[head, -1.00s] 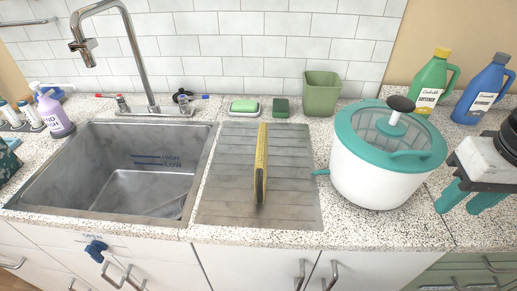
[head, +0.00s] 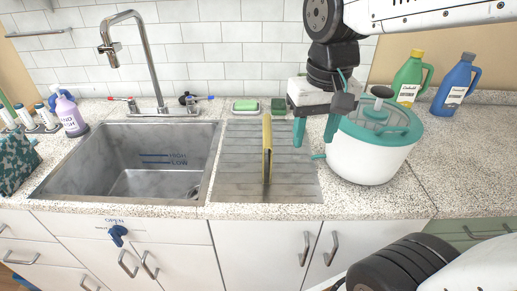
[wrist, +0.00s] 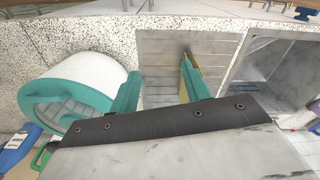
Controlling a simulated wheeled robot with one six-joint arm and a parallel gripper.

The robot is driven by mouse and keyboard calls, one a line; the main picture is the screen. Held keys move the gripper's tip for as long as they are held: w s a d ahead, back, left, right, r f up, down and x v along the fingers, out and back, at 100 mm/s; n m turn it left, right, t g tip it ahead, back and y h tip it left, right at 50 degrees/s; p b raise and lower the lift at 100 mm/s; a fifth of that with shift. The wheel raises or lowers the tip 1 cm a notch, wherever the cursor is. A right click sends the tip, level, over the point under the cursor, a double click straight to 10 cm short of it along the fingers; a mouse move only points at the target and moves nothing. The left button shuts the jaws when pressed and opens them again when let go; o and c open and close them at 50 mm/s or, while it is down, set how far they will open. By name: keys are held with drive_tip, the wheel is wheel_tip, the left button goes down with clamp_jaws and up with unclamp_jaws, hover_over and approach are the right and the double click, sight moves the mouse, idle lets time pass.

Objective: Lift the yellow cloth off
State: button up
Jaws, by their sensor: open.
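The yellow cloth (head: 267,150) stands as a thin, upright, nearly edge-on shape on the grey ribbed drainboard (head: 232,180), right of the sink. I cannot tell what holds it up. My gripper (head: 315,130) is open, its teal fingers pointing down, to the right of the cloth and close to the white tub. In the wrist view my gripper (wrist: 160,90) shows empty between its fingers. There the cloth (wrist: 193,76) shows beside the right finger, which hides part of it; I cannot tell whether they touch.
A white tub with a teal lid (head: 365,155) stands just right of my gripper. The sink (head: 130,160) with its tall faucet (head: 150,60) lies left. A soap dish (head: 245,105) and a green sponge (head: 278,104) sit behind. Green (head: 408,80) and blue (head: 453,85) bottles stand back right.

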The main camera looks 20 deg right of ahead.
sight(268, 130)
drive_tip(key=w+f+m, duration=0.1)
drive_tip(key=w, duration=0.4)
drive_tip(key=w+a+f, duration=0.1)
drive_tip(key=w, duration=0.4)
drive_tip(key=w+f+m, duration=0.1)
drive_tip(key=w+f, duration=0.1)
drive_tip(key=w, duration=0.3)
drive_tip(key=shift+a+m+g, duration=0.3)
drive_tip(key=shift+a+g, duration=0.1)
drive_tip(key=shift+f, duration=0.35)
drive_tip(key=f, duration=0.7)
drive_tip(key=shift+w+a+f, duration=0.1)
drive_tip(key=shift+w+a, duration=0.25)
clamp_jaws()
